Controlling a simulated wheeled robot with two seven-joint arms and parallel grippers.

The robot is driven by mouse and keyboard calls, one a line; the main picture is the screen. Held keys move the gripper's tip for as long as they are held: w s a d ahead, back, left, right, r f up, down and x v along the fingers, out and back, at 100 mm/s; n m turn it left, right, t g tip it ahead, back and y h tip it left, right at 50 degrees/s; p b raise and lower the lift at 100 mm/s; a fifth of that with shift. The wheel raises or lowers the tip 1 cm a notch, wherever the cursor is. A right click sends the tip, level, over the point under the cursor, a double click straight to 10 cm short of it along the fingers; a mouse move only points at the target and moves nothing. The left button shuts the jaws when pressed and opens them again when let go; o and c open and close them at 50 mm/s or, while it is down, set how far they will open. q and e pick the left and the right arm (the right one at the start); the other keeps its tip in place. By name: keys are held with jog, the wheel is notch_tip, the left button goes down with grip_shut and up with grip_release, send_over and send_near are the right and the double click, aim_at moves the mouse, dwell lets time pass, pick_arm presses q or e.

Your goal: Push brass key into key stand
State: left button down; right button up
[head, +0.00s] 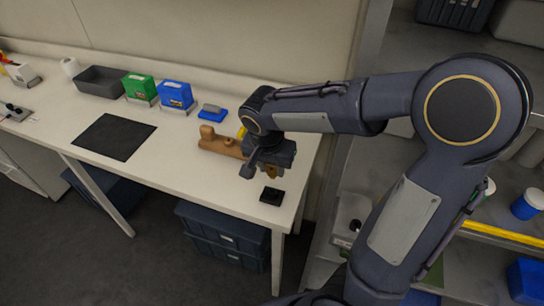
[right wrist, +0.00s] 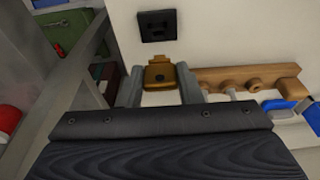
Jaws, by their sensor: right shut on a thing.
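My right gripper (head: 263,168) is shut on the brass key (right wrist: 160,73) and holds it above the table near its right end. The key's narrow tip points toward the key stand in the right wrist view. The key stand (head: 272,196) is a small black square block on the table, a little in front of the gripper. It also shows in the right wrist view (right wrist: 157,25), with a dark slot in its top. Key and stand appear apart; the exact height between them cannot be told. My left gripper is not in view.
A wooden holder with pegs (head: 220,143) lies close behind and left of the gripper. A blue block with a grey top (head: 212,112), blue box (head: 176,95), green box (head: 139,88), grey tray (head: 99,82) and black mat (head: 114,136) are further left. The table front is clear.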

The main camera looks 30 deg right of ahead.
aim_at(273, 191)
jog(key=shift+s+a+f, duration=0.2)
jog(key=shift+s+f, duration=0.05)
jog(key=shift+s, duration=0.05)
jog(key=shift+w+d+f+b, duration=0.1)
jog(key=shift+f+b, duration=0.6)
jog(key=shift+b+x, duration=0.95)
jog(key=shift+x, duration=0.3)
jog(key=shift+r, duration=0.15)
jog(key=shift+b+x, duration=1.2)
jog(key=shift+b, duration=0.25)
dwell(0.9)
jog(key=shift+s+a, duration=0.35)
jog(key=shift+a, duration=0.05)
jog(key=o, duration=1.1)
